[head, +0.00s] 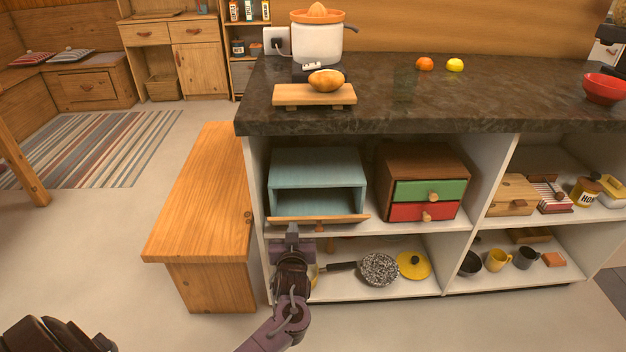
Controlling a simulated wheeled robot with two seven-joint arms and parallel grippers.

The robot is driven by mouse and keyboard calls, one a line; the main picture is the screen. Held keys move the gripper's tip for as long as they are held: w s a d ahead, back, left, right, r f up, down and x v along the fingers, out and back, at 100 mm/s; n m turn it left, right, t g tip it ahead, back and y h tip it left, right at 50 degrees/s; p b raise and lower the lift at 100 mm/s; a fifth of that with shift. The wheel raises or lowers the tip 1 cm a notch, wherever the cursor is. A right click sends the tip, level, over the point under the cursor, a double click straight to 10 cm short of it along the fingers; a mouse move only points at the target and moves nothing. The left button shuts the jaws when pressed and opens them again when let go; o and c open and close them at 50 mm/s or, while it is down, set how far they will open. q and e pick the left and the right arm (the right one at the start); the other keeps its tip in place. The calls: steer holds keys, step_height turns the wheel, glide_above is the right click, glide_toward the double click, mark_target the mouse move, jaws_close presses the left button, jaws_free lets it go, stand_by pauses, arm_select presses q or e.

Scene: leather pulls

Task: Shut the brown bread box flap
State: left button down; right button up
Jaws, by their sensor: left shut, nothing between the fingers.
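The bread box (318,162) is a teal box on the upper shelf of the counter's left bay. Its brown flap (340,219) is open, folded down at the bottom of the front, and sticks out toward me. The inside of the box shows and looks empty. My left gripper (292,232) is shut and empty, just in front of and below the flap's left half. I cannot tell whether it touches the flap. My right gripper is not in view.
A wooden drawer box (424,160) with a green and a red drawer stands right of the bread box. A wooden bench (205,190) stands at the left. A pan (379,269) and a yellow lid (413,265) lie on the lower shelf. The dark countertop (390,110) overhangs above.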

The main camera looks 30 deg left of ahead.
arm_select(q)
steer(key=shift+r+b+x, duration=0.25)
steer(key=shift+b+x, duration=0.2)
steer(key=shift+x, duration=0.8)
steer(key=shift+r+b+x, duration=0.3)
steer(key=shift+b+x, duration=0.1)
steer(key=shift+x, duration=0.85)
steer(key=shift+r+b+x, duration=0.25)
steer(key=shift+b+x, duration=0.2)
steer(key=shift+x, duration=0.8)
steer(key=shift+s+d+r+p, duration=0.15)
steer(key=shift+s+r+p, duration=0.1)
steer(key=shift+p, duration=0.35)
steer(key=p+v, duration=0.2)
steer(key=shift+s+d+f, duration=0.1)
steer(key=shift+s+d, duration=0.1)
steer(key=shift+s, duration=0.1)
steer(key=f+p+v, duration=0.1)
steer(key=p+v, duration=0.3)
steer(key=v, duration=0.4)
steer(key=shift+s+d+f+p, duration=0.2)
steer(key=shift+s+f+p, duration=0.15)
steer(key=shift+f, duration=0.05)
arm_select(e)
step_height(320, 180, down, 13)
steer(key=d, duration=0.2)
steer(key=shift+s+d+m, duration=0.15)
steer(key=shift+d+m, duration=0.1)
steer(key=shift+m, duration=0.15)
